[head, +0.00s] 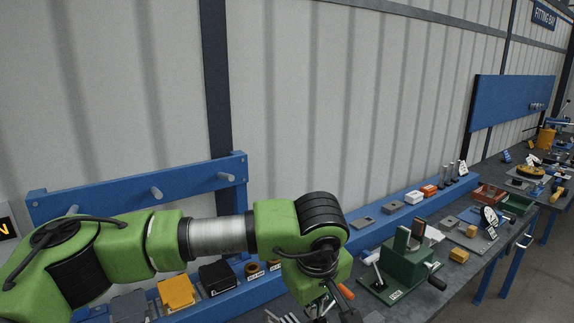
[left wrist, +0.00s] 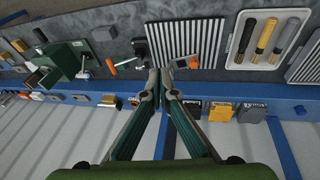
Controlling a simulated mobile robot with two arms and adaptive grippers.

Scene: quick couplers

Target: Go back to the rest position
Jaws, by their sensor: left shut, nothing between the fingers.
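My left arm reaches in from the left in the head view, its green links in front of the wall and the blue ledge. My left gripper (head: 336,311) hangs at the bottom edge of that view, partly cut off, left of the green vise (head: 403,268). In the left wrist view the gripper's two fingers (left wrist: 160,76) converge at their tips with nothing between them. The ribbed mat (left wrist: 188,46) lies beyond the tips. The green vise (left wrist: 66,58) is at the left there. My right gripper is in neither view.
A blue rail with pegs (head: 150,178) stands behind my arm. Yellow and black bins (head: 176,291) sit on the blue ledge below. In the left wrist view a tray (left wrist: 234,62) holds tools.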

